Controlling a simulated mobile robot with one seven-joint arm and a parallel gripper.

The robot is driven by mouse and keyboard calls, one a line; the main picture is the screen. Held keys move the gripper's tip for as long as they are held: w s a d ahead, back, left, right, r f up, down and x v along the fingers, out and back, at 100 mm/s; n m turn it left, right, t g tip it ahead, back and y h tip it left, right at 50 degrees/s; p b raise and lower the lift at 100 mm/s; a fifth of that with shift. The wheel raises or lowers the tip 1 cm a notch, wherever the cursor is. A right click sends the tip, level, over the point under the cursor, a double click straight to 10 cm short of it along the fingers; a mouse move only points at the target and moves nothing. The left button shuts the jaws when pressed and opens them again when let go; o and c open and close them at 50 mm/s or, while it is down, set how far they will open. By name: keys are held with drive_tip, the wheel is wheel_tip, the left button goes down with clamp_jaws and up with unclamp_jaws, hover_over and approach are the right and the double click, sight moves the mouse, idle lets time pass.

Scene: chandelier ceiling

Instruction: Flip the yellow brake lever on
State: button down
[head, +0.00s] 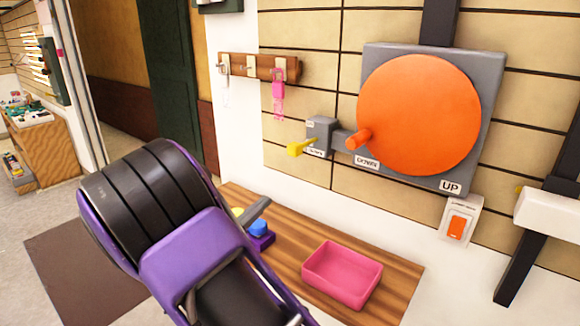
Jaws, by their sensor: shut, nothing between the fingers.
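The yellow brake lever (296,149) is a small yellow handle on a grey box (321,134) fixed to the tiled wall. It sticks out to the left and a little downward. The box carries small labels, too small to read. My purple and black arm fills the lower left, in front of the table and well apart from the lever. I cannot make out my gripper. A grey bar (258,209) shows just past my arm, and I cannot tell what it belongs to.
Right of the lever, a large orange disc (425,115) with an orange knob sits on a grey panel labelled DOWN and UP. A rack (240,66) with pink keys hangs above left. Below, a wooden table (395,305) holds a pink tray (342,290). An orange switch (457,228) is at right.

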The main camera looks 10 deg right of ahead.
approach(305, 145)
wheel_tip(305, 145, down, 3)
drive_tip(key=w+d, duration=0.2)
drive_tip(key=w, duration=0.1)
drive_tip(key=shift+r+b, duration=0.35)
drive_tip(key=shift+r, duration=0.45)
drive_tip(key=shift+r, duration=0.15)
drive_tip(key=shift+r+g+y+p, duration=0.3)
drive_tip(key=shift+r+p, duration=0.05)
drive_tip(key=shift+p, duration=0.6)
